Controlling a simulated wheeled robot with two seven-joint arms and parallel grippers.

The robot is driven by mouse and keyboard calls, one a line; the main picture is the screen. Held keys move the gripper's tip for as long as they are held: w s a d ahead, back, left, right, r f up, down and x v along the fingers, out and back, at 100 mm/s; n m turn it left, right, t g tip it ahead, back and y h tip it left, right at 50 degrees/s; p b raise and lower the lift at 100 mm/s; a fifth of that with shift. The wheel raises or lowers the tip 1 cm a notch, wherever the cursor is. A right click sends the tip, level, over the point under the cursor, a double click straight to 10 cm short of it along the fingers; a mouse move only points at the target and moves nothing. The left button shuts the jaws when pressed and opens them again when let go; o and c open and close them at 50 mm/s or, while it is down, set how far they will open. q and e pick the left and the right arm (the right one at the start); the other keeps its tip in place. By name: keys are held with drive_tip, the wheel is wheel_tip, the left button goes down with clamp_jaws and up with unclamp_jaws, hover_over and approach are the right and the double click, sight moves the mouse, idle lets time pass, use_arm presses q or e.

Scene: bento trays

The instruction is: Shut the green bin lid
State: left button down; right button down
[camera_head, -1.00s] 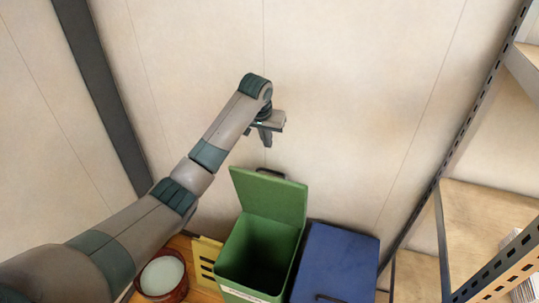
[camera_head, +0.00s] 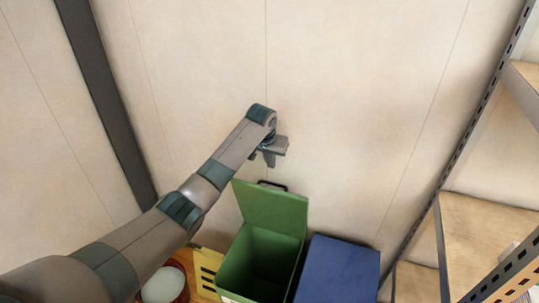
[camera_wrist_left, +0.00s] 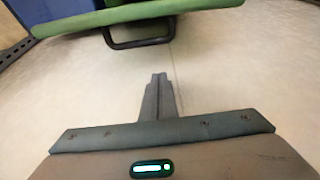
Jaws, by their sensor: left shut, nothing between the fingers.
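The green bin (camera_head: 262,262) stands with its green lid (camera_head: 272,210) open, raised upright at the wall side. A dark handle (camera_head: 272,186) sits at the lid's top edge. My left gripper (camera_head: 269,163) is shut and empty, just above and behind the lid's top edge, close to the wall. In the left wrist view the shut fingers (camera_wrist_left: 159,80) point toward the dark handle (camera_wrist_left: 138,38) and the edge of the green lid (camera_wrist_left: 140,12), with a gap between. My right gripper is not in view.
A blue bin (camera_head: 338,268) with its lid down stands right of the green one. A yellow slotted crate (camera_head: 206,268) and a reddish bowl (camera_head: 178,268) are to the left, under my arm. A metal shelf (camera_head: 480,225) stands at the right. The wall behind is bare.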

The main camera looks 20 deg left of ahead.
use_arm(q)
drive_tip(key=s+f+p, duration=0.1)
drive_tip(key=f, duration=0.1)
drive_tip(key=s+f+p, duration=0.1)
drive_tip(key=p, duration=0.1)
drive_tip(key=shift+s+f, duration=0.3)
drive_tip(key=shift+f, duration=0.1)
idle(0.4)
drive_tip(key=shift+f, duration=0.15)
